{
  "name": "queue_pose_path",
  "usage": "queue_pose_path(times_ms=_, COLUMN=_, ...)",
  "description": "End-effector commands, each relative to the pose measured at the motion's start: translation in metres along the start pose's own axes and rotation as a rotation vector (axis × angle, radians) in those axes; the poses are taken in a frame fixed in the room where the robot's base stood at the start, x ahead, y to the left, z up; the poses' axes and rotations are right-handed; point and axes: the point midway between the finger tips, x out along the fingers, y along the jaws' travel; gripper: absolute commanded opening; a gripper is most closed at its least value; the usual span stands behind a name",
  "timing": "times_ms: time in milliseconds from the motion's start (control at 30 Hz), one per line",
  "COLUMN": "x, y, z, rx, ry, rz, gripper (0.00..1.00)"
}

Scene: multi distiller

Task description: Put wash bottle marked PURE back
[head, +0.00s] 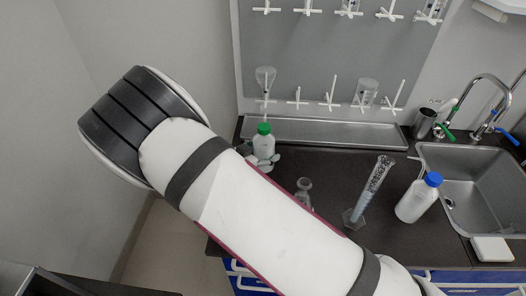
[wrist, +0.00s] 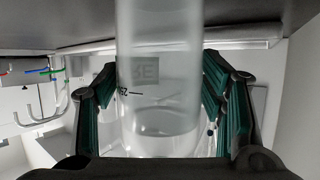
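In the wrist view a clear, translucent bottle (wrist: 160,95) stands upright between the fingers of my gripper (wrist: 160,80). A grey label on it shows the letters RE, with the rest hard to read, and a scale mark below. The green-padded fingers lie close against both its sides, so the gripper looks shut on it. A white bottle with a blue cap (head: 415,201) stands by the sink, and one with a green cap (head: 263,146) stands behind my arm; no lettering is readable on either.
The dark counter (head: 340,165) also holds a measuring cylinder (head: 369,191) and a small flask (head: 304,187), close beside my arm. A sink (head: 468,180) with taps is at the right. A peg drying rack (head: 335,60) hangs behind.

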Motion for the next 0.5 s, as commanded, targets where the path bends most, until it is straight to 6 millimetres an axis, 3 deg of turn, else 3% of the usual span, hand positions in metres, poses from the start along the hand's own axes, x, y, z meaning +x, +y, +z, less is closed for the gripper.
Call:
queue_pose_path(times_ms=367, x=-0.001, y=0.000, z=-0.002, rx=0.001, ry=0.000, rz=0.000, gripper=0.77)
queue_pose_path(times_ms=500, x=-0.011, y=-0.001, z=-0.003, rx=0.002, ry=-0.001, rz=-0.001, gripper=0.77)
